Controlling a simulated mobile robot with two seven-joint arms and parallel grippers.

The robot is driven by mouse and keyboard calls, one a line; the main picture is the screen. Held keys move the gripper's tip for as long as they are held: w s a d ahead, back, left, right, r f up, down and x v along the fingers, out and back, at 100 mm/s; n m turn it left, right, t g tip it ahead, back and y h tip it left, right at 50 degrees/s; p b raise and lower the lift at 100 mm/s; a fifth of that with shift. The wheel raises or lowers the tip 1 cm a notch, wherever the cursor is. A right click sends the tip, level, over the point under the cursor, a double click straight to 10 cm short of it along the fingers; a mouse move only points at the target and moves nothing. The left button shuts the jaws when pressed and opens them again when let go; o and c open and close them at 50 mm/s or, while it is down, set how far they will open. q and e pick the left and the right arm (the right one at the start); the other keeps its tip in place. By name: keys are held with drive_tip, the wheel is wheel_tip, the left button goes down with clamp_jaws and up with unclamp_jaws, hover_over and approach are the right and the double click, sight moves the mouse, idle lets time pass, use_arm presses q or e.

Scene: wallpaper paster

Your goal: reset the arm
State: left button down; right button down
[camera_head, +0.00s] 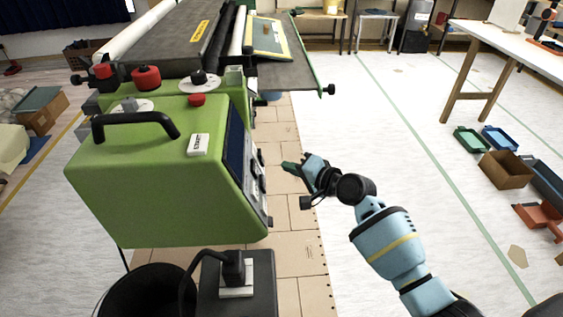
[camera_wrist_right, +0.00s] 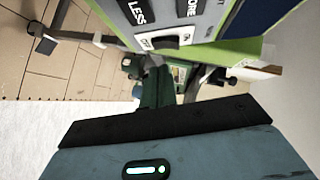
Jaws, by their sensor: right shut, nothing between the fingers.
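The green wallpaper paster (camera_head: 150,190) stands at the left and centre of the head view. Its control panel faces right. My right arm comes in from the lower right. My right gripper (camera_head: 288,166) is just right of the panel, near its knobs. The gripper is shut and empty, and I cannot tell in the head view whether it touches the machine. In the right wrist view the gripper's dark green fingers (camera_wrist_right: 157,88) lie below the panel (camera_wrist_right: 170,18), which carries the words LESS and MORE. My left gripper is not in view.
A plug in a socket (camera_head: 235,275) and a black bin (camera_head: 148,292) are in front of the machine. A white table (camera_head: 510,42) stands at the back right, with trays and a cardboard box (camera_head: 505,170) on the floor. The white floor right of the machine is mostly clear.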

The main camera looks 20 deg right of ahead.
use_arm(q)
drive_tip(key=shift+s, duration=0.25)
use_arm(e)
drive_tip(key=shift+s+d+r, duration=0.2)
drive_tip(key=shift+s+d, duration=0.1)
drive_tip(key=shift+s, duration=0.25)
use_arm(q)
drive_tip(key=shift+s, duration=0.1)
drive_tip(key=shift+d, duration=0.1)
